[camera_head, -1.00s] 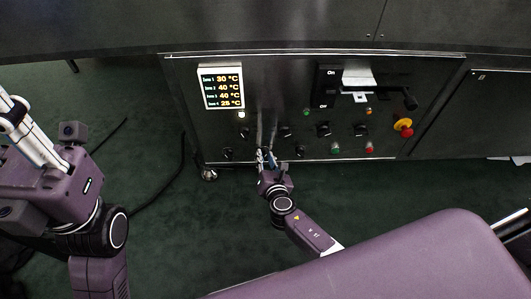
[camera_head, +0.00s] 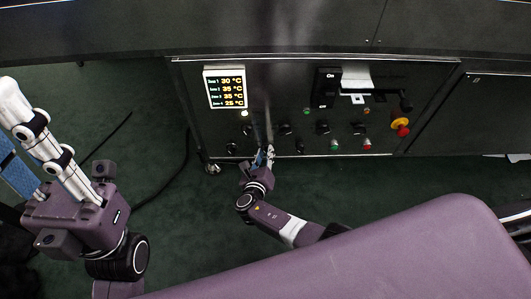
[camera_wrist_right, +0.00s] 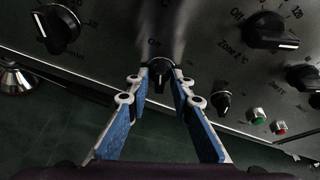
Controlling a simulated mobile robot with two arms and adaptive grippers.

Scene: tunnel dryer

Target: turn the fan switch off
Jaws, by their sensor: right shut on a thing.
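A small black rotary switch (camera_wrist_right: 160,68) sits between the fingertips of my right gripper (camera_wrist_right: 160,82) in the right wrist view, with "Off" lettering just above it. My right gripper (camera_head: 266,154) is shut on this switch at the lower edge of the dark control panel (camera_head: 220,122). In the head view the fingers mostly hide the switch. Which way it points is hard to tell. My left gripper (camera_head: 25,140) is raised at the left, away from the panel, with its fingers apart and nothing between them.
The panel also has a lit display (camera_head: 226,88), green (camera_head: 334,146) and red buttons, and a red-yellow emergency stop (camera_head: 401,126). A cable lies on the green floor.

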